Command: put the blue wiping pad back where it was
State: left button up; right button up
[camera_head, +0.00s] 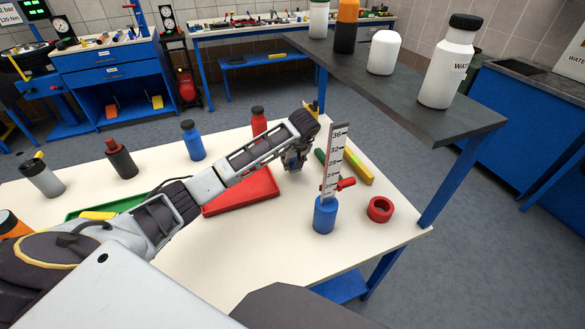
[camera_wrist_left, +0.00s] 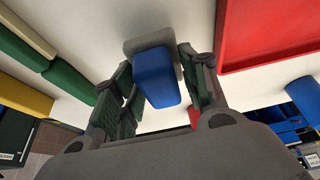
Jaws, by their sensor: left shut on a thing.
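My left gripper (camera_head: 294,160) is low over the white table, just right of the red tray's far end. In the left wrist view, its two green-lined fingers (camera_wrist_left: 157,95) are shut on the blue wiping pad (camera_wrist_left: 155,78), a blue block with a grey layer at its far end. In the head view I cannot make out the pad at the gripper. I cannot tell whether the pad touches the table. My right gripper is in neither view.
The red tray (camera_head: 243,192) also shows in the left wrist view (camera_wrist_left: 270,35). Right of the gripper are a green bar (camera_head: 320,156), a yellow bar (camera_head: 358,166), an upright scale (camera_head: 333,160), a blue cylinder (camera_head: 324,215) and a red ring (camera_head: 380,209). A grey shelf (camera_head: 400,90) overhangs at right.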

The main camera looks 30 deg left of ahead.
aim_at(293, 167)
pick_arm(q)
jog(key=shift+f, duration=1.85)
jog(key=shift+f, duration=0.1)
jog(key=o, duration=1.1)
jog(key=shift+c, duration=0.2)
jog(key=shift+v, duration=0.8)
jog(key=v, duration=1)
jog(key=shift+r, duration=0.3)
